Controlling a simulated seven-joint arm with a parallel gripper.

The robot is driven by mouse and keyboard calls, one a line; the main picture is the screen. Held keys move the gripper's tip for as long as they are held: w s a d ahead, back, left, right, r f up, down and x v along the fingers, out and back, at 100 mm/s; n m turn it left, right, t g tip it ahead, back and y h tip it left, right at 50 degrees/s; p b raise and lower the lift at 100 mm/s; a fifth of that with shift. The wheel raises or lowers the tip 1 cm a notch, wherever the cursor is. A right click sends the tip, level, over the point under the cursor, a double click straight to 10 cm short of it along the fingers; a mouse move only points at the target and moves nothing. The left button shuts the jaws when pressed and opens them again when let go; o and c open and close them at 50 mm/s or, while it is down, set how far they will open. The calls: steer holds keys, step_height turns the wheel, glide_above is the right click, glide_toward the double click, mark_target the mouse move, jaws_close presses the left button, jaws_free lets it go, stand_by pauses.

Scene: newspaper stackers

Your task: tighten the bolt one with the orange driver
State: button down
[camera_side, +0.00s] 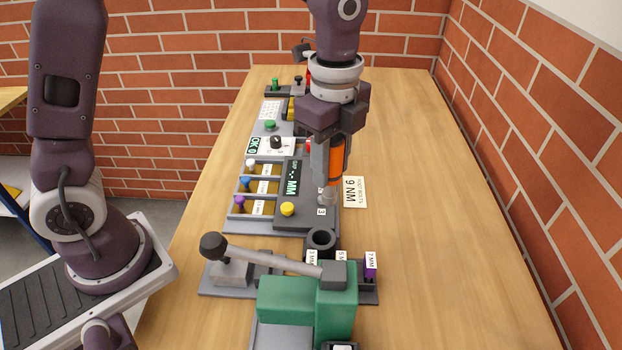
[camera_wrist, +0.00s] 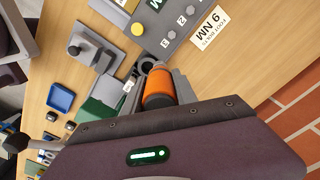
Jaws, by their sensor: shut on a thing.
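The orange driver (camera_side: 337,158) is held upright in my gripper (camera_side: 326,165), its lower end over the right edge of the dark grey panel (camera_side: 275,219) in the side view. I cannot tell whether its tip touches anything. The panel has a green "MM" display and a label "3" (camera_side: 321,211) at its near right corner. In the wrist view the driver (camera_wrist: 159,88) sits between both fingers, its tip hidden. Small numbered labels (camera_wrist: 165,43) run along the panel there; bolt one cannot be made out clearly.
A yellow button (camera_side: 287,209) and a "9 NM" card (camera_side: 355,191) are near the driver. A dark round holder (camera_side: 321,241) stands in front. A green clamp (camera_side: 310,307) with a long lever (camera_side: 265,255) is nearer. The table's right side is clear, with a brick wall beyond.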

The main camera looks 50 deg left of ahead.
steer(key=w+a+n, duration=0.5)
steer(key=w+a, duration=0.7)
steer(key=a, duration=0.1)
steer(key=shift+a, duration=0.3)
steer(key=shift+s, duration=0.1)
steer(key=shift+f, duration=2.8)
steer(key=shift+f, duration=0.5)
steer(key=shift+r, duration=2.55)
